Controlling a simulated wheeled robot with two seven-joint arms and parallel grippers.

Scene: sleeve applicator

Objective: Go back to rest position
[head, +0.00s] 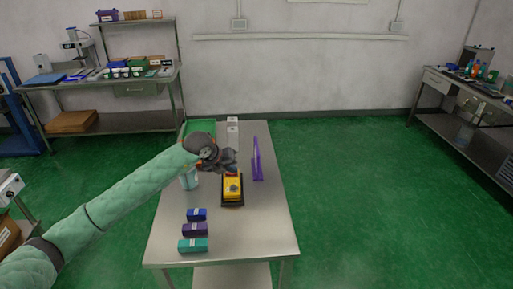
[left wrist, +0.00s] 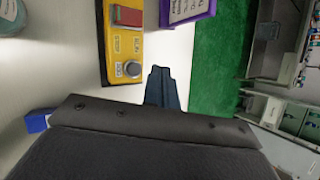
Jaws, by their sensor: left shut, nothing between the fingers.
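My left gripper (head: 230,160) hangs over the steel table (head: 270,225), just behind and above the yellow device (head: 232,188). Its fingers are together with nothing between them; they also show in the left wrist view (left wrist: 163,88). There the yellow device (left wrist: 125,45), with a red block and a grey knob, lies up and left of the fingertips, apart from them. A purple upright frame (head: 257,160) stands to the right of the device. My right gripper is in neither view.
Blue, purple and teal boxes (head: 194,229) stand in a row at the table's front left. A pale teal cylinder (head: 188,180) is partly behind my left arm. A green tray (head: 190,128) and white boxes (head: 232,126) are at the back. The table's right front is clear.

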